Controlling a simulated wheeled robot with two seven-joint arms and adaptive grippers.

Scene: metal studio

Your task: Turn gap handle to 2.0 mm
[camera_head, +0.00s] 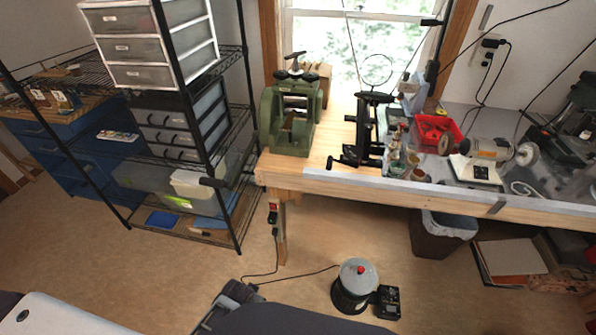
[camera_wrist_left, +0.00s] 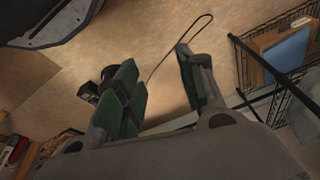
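A green rolling mill (camera_head: 291,118) stands upright on the left end of the wooden workbench in the head view. A dark T-shaped gap handle (camera_head: 295,62) sits on top of it, with dark round parts just below. The scale reading is too small to make out. My left gripper (camera_wrist_left: 160,72) shows in the wrist view with its two green-padded fingers apart and nothing between them. It points toward the floor, and the mill is not in that view. My right gripper is in neither view.
The workbench (camera_head: 340,178) stands under the window. A black cranked tool (camera_head: 368,130) is right of the mill. A black wire shelf (camera_head: 222,190) with drawers stands left. A grey-topped black canister (camera_head: 356,284) and a dark bin (camera_head: 432,238) are on the floor.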

